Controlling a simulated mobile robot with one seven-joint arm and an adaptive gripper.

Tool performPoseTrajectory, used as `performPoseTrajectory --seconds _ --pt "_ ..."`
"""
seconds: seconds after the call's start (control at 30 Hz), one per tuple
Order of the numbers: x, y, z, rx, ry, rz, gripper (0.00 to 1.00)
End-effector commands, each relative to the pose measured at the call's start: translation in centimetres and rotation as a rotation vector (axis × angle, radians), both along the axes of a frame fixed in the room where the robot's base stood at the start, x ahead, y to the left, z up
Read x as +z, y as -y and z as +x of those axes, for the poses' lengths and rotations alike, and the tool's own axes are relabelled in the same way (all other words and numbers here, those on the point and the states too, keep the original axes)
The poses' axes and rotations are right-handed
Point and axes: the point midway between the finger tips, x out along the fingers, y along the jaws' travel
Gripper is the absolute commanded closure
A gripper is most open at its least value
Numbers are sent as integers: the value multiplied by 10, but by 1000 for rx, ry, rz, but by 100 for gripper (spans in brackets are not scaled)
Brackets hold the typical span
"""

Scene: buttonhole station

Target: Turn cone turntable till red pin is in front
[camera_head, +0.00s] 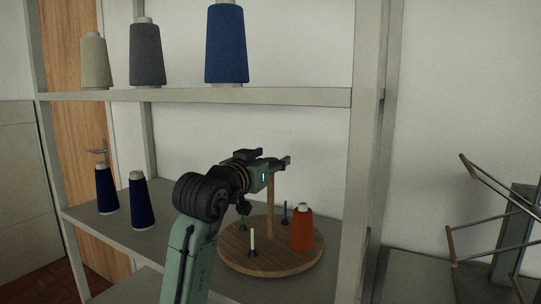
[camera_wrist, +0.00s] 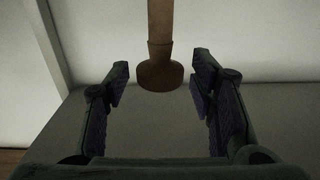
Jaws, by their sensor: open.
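The round wooden cone turntable (camera_head: 272,262) sits on the lower shelf, with a wooden post (camera_head: 270,205) at its middle. A white pin (camera_head: 252,242) stands at its front left and a blue pin (camera_head: 285,213) at the back. An orange-red cone (camera_head: 302,232) stands at the right; any pin under it is hidden. A dark, greenish pin at the back left is partly hidden by my arm. I see no bare red pin. My gripper (camera_head: 279,163) is open at the post's top. In the wrist view, a wooden knob (camera_wrist: 160,74) shows between its spread fingers, apart from both.
Two dark blue cones (camera_head: 137,203) stand on the lower shelf at the left. Beige, grey and blue cones (camera_head: 226,45) stand on the upper shelf (camera_head: 200,97) above my arm. A shelf upright (camera_head: 362,160) rises right of the turntable. A rod frame (camera_head: 490,185) stands farther right.

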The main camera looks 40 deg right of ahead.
Motion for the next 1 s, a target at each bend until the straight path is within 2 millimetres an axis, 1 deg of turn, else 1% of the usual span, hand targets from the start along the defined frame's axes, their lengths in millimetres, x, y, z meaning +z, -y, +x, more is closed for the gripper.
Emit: performPoseTrajectory --seconds 0.13,0.37,1.0 --pt "0 6 3 0 0 1 49" --pt "-1 7 3 0 1 0 49" --pt "0 6 3 0 1 0 91"
